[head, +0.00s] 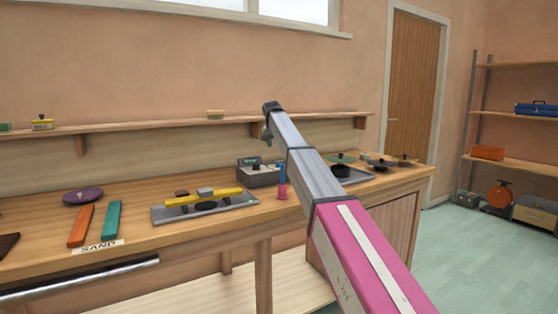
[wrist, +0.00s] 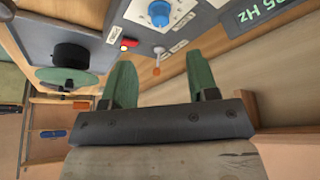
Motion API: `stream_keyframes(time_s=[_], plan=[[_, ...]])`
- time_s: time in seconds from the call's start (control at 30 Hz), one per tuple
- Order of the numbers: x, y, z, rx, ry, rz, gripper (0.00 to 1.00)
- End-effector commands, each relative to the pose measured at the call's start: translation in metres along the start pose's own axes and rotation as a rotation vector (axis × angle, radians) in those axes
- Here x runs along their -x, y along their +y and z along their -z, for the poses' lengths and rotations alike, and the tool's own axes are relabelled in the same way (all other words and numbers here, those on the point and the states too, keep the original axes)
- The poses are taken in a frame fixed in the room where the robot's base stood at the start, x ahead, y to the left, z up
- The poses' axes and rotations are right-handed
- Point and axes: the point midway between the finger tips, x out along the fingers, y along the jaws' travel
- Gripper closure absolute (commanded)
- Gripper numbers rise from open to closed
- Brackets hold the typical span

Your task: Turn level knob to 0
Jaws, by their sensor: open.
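A grey control box (head: 260,174) stands on the bench near the back in the head view. Its panel (wrist: 205,14) fills the top of the wrist view. The small labels are too blurred to tell which control is the level knob. My gripper (wrist: 158,76) is open and empty, its green fingers apart below the panel.
A black round knob-like part on a green disc (wrist: 68,78) is left of my fingers. On the bench (head: 135,235) are a grey tray with a yellow bar (head: 205,200), a purple disc (head: 83,196), orange and green bars, and a pink-and-blue object (head: 281,183). A shelf runs behind.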

Motion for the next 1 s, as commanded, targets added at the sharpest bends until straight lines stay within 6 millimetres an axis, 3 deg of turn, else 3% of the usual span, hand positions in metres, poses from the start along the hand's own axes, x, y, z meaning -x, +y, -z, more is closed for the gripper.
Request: stream_keyframes(time_s=[0.17, 0.6, 0.8, 1.0], plan=[[-0.013, 0.000, 0.000, 0.000, -0.001, -0.001, 0.46], [-0.086, 0.000, 0.000, 0.001, -0.002, 0.000, 0.46], [-0.104, 0.000, 0.000, 0.000, 0.000, 0.001, 0.46], [-0.108, 0.000, 0.000, 0.000, 0.000, 0.001, 0.46]])
